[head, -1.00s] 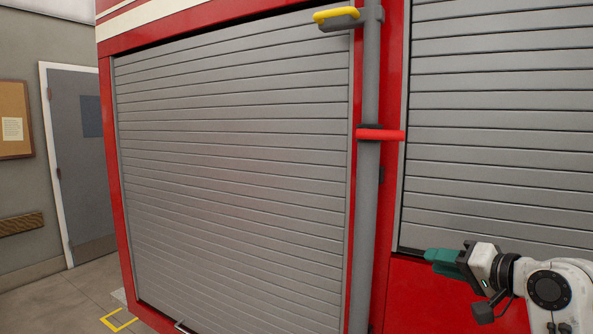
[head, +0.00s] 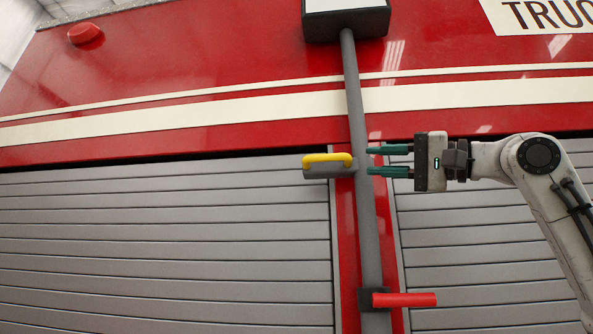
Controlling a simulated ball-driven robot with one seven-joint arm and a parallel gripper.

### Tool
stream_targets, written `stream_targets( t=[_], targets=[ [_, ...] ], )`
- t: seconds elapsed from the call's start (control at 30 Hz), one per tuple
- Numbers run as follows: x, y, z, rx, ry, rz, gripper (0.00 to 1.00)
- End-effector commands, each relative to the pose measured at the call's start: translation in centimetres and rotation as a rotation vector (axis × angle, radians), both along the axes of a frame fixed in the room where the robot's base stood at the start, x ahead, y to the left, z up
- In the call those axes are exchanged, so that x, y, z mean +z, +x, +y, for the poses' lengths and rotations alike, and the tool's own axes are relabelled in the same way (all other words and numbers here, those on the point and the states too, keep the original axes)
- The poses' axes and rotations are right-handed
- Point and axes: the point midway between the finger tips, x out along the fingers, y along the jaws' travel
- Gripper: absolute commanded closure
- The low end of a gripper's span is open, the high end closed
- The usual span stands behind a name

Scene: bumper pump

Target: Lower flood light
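The flood light (head: 346,20) is a dark box with a pale face at the top of a grey vertical pole (head: 359,105), cut off by the upper edge of the head view. A grey arm with a yellow handle (head: 327,158) sticks out left from the pole. A red lever (head: 404,299) points right from a dark collar (head: 377,300) lower on the pole. My gripper (head: 384,161) is open, with its green fingers pointing left. The fingertips are at the pole's right side, level with the yellow handle. Nothing shows between them; I cannot tell whether they touch the pole.
A red truck body (head: 200,60) with cream stripes stands behind the pole. Grey roller shutters (head: 160,245) lie on both sides of it. A red dome light (head: 85,34) is at upper left.

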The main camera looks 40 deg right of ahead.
Motion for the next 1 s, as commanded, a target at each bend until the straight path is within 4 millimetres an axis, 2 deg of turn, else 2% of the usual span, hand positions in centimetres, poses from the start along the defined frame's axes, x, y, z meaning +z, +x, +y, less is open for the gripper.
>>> stream_targets(
  t=[0.17,0.7,1.0],
  targets=[
    [0.7,0.6,0.7,0.004,0.002,0.005,0.73],
    [2.6,8.5,3.3,0.001,0.0,0.003,0.73],
    [2.6,9.8,3.7,0.002,0.0,0.001,0.73]
  ],
)
